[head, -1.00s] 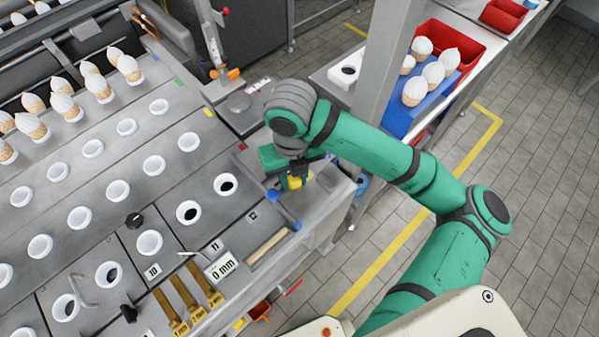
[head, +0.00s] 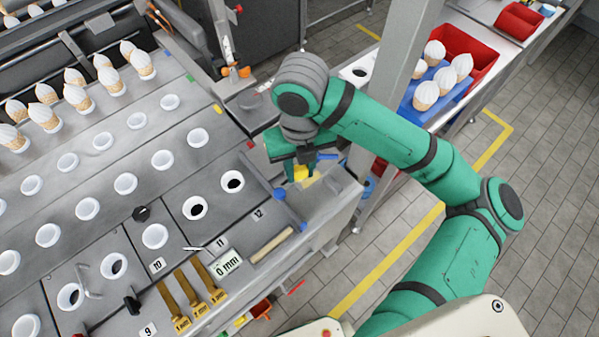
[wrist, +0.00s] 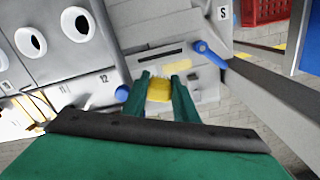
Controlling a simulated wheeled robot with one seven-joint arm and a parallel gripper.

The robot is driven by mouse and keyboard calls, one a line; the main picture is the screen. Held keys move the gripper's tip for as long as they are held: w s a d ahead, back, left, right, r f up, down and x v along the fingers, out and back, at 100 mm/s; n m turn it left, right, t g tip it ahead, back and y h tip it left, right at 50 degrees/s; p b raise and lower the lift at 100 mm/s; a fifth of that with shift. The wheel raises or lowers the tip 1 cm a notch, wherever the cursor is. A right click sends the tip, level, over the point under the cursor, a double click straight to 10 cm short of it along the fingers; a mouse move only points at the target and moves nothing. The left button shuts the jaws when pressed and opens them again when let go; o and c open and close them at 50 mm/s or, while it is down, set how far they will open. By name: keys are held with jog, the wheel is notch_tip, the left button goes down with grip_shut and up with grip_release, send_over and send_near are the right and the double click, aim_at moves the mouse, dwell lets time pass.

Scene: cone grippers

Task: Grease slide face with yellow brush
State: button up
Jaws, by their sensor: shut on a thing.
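My gripper (wrist: 160,92) is shut on a yellow block-like thing, apparently the yellow brush (wrist: 160,89), held between its green fingers. In the head view the yellow brush (head: 301,173) shows just under my gripper (head: 299,172), over the metal ledge at the machine's right end. In the wrist view a grey metal block with a dark slot (wrist: 160,57) lies just beyond the brush, with a pale yellowish patch (wrist: 178,66) beside the slot. I cannot tell whether this is the slide face, or whether the brush touches it.
Blue knobs (head: 279,194) stand on the machine's edge near my gripper, and a blue-handled lever (wrist: 208,52) is close on the right in the wrist view. A grey post (head: 398,75) rises behind my arm. Cone holders (head: 195,208) fill the plate at left.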

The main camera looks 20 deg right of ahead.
jog(key=shift+r, duration=0.45)
jog(key=shift+r, duration=1.55)
